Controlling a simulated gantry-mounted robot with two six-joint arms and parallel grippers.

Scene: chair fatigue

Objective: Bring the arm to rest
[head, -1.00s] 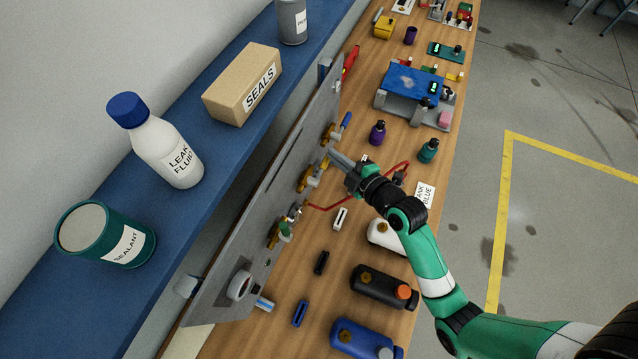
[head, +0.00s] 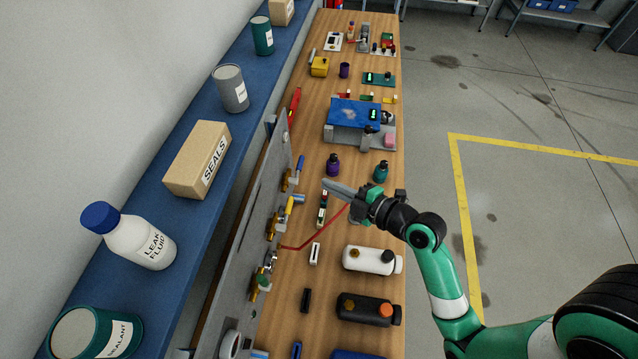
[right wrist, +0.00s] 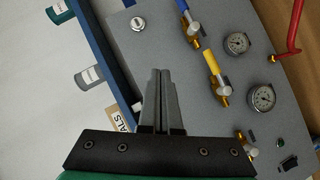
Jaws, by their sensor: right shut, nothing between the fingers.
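My right gripper (head: 338,188) is at the middle of the head view, above the wooden bench. Its grey fingers point left toward the grey valve panel (head: 252,205). In the right wrist view the two fingers (right wrist: 162,85) lie together with nothing between them. The panel fills much of that view, with a blue-handled valve (right wrist: 188,22), a yellow-handled valve (right wrist: 216,72) and round gauges (right wrist: 237,43). The fingers look clear of the handles. My left gripper is not in view.
A blue shelf (head: 130,225) with a white bottle (head: 140,240), a SEALS box (head: 200,160) and cans runs along the left. A red hose (head: 312,238), a white jug (head: 370,260) and a black jug (head: 365,308) are on the bench. Open floor (head: 540,210) lies to the right.

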